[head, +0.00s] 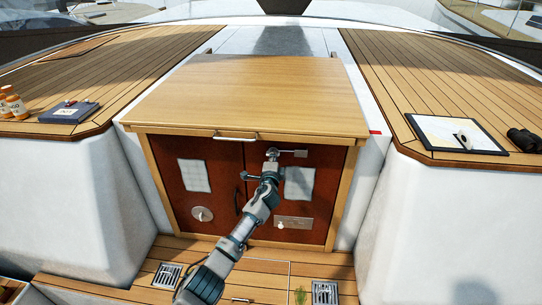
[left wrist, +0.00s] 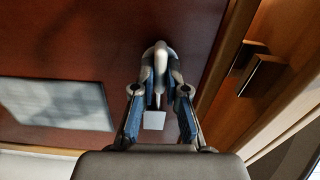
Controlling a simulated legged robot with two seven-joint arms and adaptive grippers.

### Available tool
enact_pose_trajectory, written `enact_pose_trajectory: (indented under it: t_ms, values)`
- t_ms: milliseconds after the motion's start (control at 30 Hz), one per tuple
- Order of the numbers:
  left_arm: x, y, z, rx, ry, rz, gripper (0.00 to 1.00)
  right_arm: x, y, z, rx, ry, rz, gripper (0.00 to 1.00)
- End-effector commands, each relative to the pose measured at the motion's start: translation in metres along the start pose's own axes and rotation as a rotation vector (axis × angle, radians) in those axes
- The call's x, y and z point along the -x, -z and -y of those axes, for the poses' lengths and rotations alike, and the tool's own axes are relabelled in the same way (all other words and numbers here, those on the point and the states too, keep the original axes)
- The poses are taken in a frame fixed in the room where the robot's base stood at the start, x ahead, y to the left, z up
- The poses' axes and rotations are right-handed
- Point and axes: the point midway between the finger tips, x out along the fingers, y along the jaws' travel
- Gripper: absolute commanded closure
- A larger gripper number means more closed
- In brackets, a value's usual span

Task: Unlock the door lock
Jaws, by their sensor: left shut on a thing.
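Two red-brown doors sit under a wooden hatch lid in the head view, the left door (head: 180,200) and the right door (head: 322,215). A metal door lock (head: 294,153) with a short horizontal bar is near the top of the right door. My left gripper (head: 272,155) is at the lock, just right of the seam between the doors. In the left wrist view my left gripper (left wrist: 160,75) is shut on a small grey part of the lock, mostly hidden by the fingers. A pale square piece (left wrist: 154,120) shows between the fingers. My right gripper is not in view.
The wooden hatch lid (head: 245,95) with a metal handle (head: 236,137) overhangs the doors. White sheets (head: 195,176) are on both doors. A dark box (head: 69,112) and orange bottles (head: 14,104) are on the left bench; binoculars (head: 525,139) are on the right.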

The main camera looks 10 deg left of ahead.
Motion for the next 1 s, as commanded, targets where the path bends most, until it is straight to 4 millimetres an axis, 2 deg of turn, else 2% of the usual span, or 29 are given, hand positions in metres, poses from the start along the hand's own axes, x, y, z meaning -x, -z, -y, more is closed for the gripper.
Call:
enact_pose_trajectory:
  t_ms: [33, 300, 700, 733, 800, 1000]
  values:
    - [0.0, 0.002, 0.007, -0.015, 0.01, -0.006, 1.0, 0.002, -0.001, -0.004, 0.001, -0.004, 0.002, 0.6]
    - [0.0, 0.001, 0.007, -0.063, 0.012, -0.009, 1.0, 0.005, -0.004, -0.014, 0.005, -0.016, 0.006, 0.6]
    - [0.0, 0.001, 0.007, -0.068, 0.013, -0.008, 1.0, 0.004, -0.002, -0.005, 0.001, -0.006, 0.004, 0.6]
    - [0.0, 0.0, 0.007, -0.068, 0.012, -0.008, 0.8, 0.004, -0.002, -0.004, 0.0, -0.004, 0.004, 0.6]
    - [0.0, 0.0, 0.006, -0.068, 0.012, -0.008, 0.63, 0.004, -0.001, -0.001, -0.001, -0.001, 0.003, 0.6]
    - [0.001, 0.0, 0.004, -0.067, 0.008, -0.006, 0.62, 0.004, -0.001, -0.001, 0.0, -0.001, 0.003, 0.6]
